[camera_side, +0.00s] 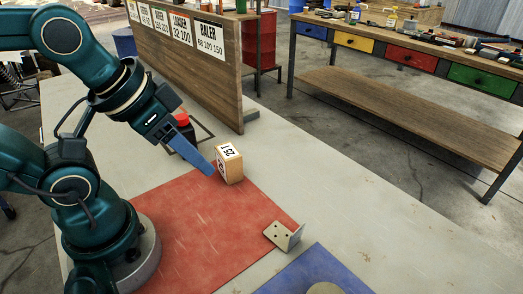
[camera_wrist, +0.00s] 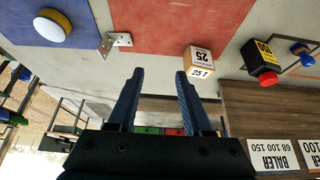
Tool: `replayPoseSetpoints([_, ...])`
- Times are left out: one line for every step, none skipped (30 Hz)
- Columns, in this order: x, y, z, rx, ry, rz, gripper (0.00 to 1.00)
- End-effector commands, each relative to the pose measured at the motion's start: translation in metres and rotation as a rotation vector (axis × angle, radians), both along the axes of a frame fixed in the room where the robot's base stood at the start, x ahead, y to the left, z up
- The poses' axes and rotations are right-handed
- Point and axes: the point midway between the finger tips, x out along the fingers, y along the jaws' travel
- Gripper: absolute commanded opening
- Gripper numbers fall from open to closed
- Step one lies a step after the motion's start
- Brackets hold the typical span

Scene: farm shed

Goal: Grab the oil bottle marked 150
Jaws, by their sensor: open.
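A black bottle with a red cap (camera_side: 182,118) stands behind my gripper in the side view, its body mostly hidden. In the wrist view the black bottle (camera_wrist: 250,55) is at the right, apart from my fingers; its yellow label may read 150, but the digits are too small to be sure. My gripper (camera_side: 208,168) is low over the table, its fingertips close beside a wooden block (camera_side: 230,165). In the wrist view my gripper (camera_wrist: 157,74) is open with nothing between its fingers, and the block (camera_wrist: 203,62) with white number labels lies just past the right fingertip.
A wooden board (camera_side: 215,60) with signs stands behind the bottle. A metal bracket (camera_side: 285,236) sits at the red mat's (camera_side: 215,225) edge. A blue mat (camera_side: 315,270) bears a round, pale-topped object (camera_wrist: 52,28). Bare grey table lies to the right of the block.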

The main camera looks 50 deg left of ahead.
Motion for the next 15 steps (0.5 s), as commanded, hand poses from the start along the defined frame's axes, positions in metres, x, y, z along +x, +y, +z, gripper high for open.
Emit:
replayPoseSetpoints([0.0000, 0.0000, 0.0000, 0.000, 0.000, 0.000, 0.50])
replayPoseSetpoints([0.0000, 0.0000, 0.0000, 0.000, 0.000, 0.000, 0.50])
replayPoseSetpoints([0.0000, 0.0000, 0.0000, 0.000, 0.000, 0.000, 0.50])
replayPoseSetpoints([0.0000, 0.0000, 0.0000, 0.000, 0.000, 0.000, 0.50])
replayPoseSetpoints([0.0000, 0.0000, 0.0000, 0.000, 0.000, 0.000, 0.58])
replayPoseSetpoints([0.0000, 0.0000, 0.0000, 0.000, 0.000, 0.000, 0.73])
replayPoseSetpoints([0.0000, 0.0000, 0.0000, 0.000, 0.000, 0.000, 0.84])
replayPoseSetpoints([0.0000, 0.0000, 0.0000, 0.000, 0.000, 0.000, 0.90])
replayPoseSetpoints([0.0000, 0.0000, 0.0000, 0.000, 0.000, 0.000, 0.90])
replayPoseSetpoints([0.0000, 0.0000, 0.0000, 0.000, 0.000, 0.000, 0.90])
replayPoseSetpoints([0.0000, 0.0000, 0.0000, 0.000, 0.000, 0.000, 0.90])
replayPoseSetpoints([0.0000, 0.0000, 0.0000, 0.000, 0.000, 0.000, 0.90])
replayPoseSetpoints([0.0000, 0.0000, 0.0000, 0.000, 0.000, 0.000, 0.90])
replayPoseSetpoints([0.0000, 0.0000, 0.0000, 0.000, 0.000, 0.000, 0.90])
replayPoseSetpoints([0.0000, 0.0000, 0.0000, 0.000, 0.000, 0.000, 0.90])
